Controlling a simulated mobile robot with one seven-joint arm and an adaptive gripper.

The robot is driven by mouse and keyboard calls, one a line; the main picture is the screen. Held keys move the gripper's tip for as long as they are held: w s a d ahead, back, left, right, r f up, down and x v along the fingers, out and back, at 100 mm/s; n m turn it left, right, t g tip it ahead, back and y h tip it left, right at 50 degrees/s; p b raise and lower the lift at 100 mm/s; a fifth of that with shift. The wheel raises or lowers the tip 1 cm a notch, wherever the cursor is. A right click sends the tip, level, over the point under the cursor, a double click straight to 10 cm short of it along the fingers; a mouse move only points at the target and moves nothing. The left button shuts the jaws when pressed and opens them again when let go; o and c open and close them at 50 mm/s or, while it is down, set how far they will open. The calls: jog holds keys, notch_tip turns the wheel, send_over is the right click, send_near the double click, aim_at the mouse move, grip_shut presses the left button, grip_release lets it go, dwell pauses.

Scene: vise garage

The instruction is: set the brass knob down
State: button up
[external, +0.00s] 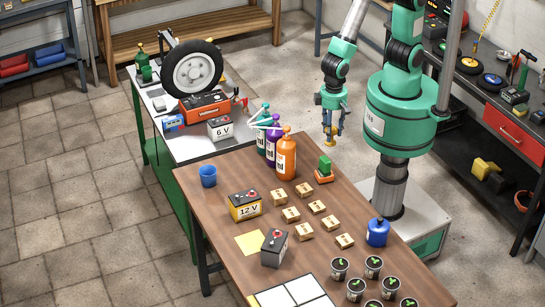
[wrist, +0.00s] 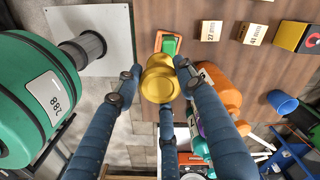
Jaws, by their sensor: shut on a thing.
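The brass knob (external: 330,142) is held in my gripper (external: 332,128), its round gold face showing large in the wrist view (wrist: 159,80). My gripper's blue fingers (wrist: 158,90) are closed around the knob from several sides. In the external view the knob hangs in the air near the far right edge of the brown wooden table (external: 217,196). Its exact height and whether it is over the tabletop are hard to tell.
An orange holder with a green block (external: 324,170) is on the table nearest the knob. Orange, purple and green bottles (external: 286,155) stand to its left. Several small labelled boxes (external: 304,190), batteries (external: 245,205), a blue jug (external: 377,232) and potted seedlings (external: 340,268) occupy the table.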

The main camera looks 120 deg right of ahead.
jog(key=s+d+f+m, duration=0.2)
jog(key=s+d+m, duration=0.5)
jog(key=s+d, duration=0.75)
notch_tip(320, 180, down, 10)
jog(key=w+d, duration=0.2)
jog(key=shift+w, duration=0.15)
jog(key=shift+f, duration=0.1)
jog(key=w, duration=0.5)
jog(key=w+d+f, duration=0.1)
jog(key=w, duration=1)
jog(key=shift+d+f, duration=0.2)
jog(key=shift+d, duration=0.05)
jog(key=shift+f+b, duration=0.5)
jog(key=shift+f, duration=1.3)
